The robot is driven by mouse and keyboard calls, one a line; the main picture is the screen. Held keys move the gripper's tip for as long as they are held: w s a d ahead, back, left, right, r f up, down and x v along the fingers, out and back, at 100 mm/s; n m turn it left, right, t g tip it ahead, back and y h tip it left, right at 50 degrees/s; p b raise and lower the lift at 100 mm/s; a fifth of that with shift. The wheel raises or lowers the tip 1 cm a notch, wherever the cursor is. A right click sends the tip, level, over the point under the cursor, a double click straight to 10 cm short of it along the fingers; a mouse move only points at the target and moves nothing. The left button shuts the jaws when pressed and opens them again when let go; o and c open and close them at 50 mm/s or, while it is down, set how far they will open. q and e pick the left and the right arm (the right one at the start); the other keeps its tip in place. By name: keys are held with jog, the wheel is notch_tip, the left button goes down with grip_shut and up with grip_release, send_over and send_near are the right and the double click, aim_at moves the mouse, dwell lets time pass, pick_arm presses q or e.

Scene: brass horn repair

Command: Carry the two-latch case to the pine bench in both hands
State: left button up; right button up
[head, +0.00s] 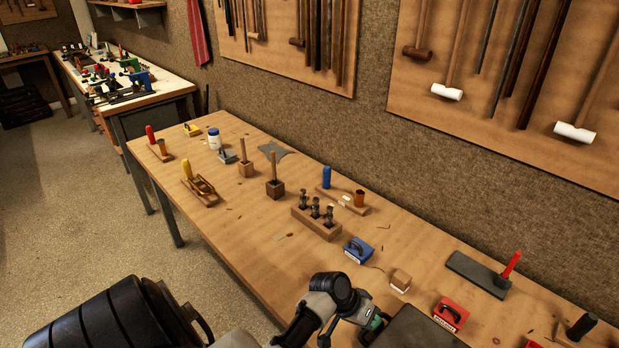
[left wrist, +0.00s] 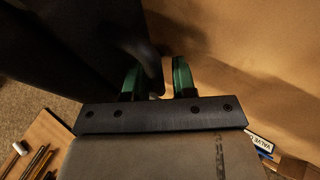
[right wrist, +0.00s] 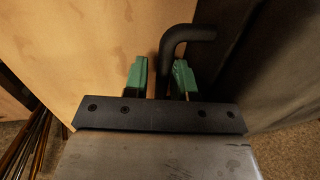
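The dark two-latch case (head: 422,333) is at the bottom of the head view, at the bench's near side; most of it is cut off. It fills the left of the left wrist view (left wrist: 60,50) and the right of the right wrist view (right wrist: 270,70). My left gripper (head: 376,323) has its green fingers (left wrist: 158,78) close around a dark, blurred handle. My right gripper (right wrist: 160,75) has its fingers around a bent black handle (right wrist: 187,36). The pine bench (head: 240,218) runs across the head view. Whether the case touches it is hidden.
The bench top holds a block with several valves (head: 317,222), a blue box (head: 358,249), a red box (head: 451,314), a small wooden block (head: 400,280) and a dark slab (head: 478,274). Bare wood shows left of the blue box. A second bench (head: 150,92) stands far left.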

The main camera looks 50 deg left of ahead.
pick_arm(q)
jog(key=shift+o, duration=1)
pick_arm(e)
jog(key=shift+o, duration=1)
pick_arm(q)
jog(key=shift+d, duration=0.1)
pick_arm(e)
jog(key=shift+a, duration=0.15)
jog(key=shift+r, duration=0.1)
pick_arm(q)
jog(key=v, duration=1.2)
pick_arm(e)
notch_tip(320, 180, up, 12)
jog(key=d, duration=0.2)
jog(key=shift+d, duration=0.15)
jog(key=shift+f, duration=0.2)
